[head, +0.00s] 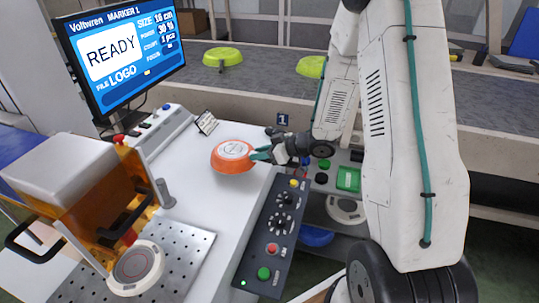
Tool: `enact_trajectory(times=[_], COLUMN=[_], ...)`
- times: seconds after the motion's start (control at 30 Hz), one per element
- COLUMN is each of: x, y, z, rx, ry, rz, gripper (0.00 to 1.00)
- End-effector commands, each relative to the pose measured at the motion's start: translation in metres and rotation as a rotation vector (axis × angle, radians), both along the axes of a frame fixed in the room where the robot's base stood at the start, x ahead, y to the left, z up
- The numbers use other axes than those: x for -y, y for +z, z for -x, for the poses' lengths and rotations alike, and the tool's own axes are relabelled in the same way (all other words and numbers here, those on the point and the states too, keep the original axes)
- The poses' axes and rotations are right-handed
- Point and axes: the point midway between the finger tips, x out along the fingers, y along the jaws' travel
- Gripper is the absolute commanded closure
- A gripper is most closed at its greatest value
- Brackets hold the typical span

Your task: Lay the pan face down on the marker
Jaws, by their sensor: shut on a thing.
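An orange pan (219,168) is at the far part of the white bench top, with a pale round disc facing up. My gripper (262,154), with teal fingertips, is shut on the pan's right side. Whether the pan touches the bench is hard to tell. The marker is at the lower left: an orange and grey head (92,180) stands over a perforated plate (185,253). A round pale seat (134,268) with a dark and reddish ring lies on that plate and looks empty. The marker's screen (118,52) reads READY.
A control panel (272,243) with knobs and buttons runs along the bench's right edge. A small post (164,194) and a small tilted card (206,122) stand on the bench. Green pans (223,57) lie on the conveyor (270,82) behind. The bench between pan and plate looks clear.

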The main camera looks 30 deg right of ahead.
Motion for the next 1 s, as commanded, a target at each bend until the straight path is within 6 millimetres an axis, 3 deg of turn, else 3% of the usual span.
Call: enact_trajectory(times=[0.77, 1.0], x=[-0.055, -0.053], y=[0.001, -0.024], z=[-0.054, -0.052], rx=[0.002, -0.001], ry=[0.002, -0.001], rz=[-0.001, -0.001], gripper=[1.0, 1.0])
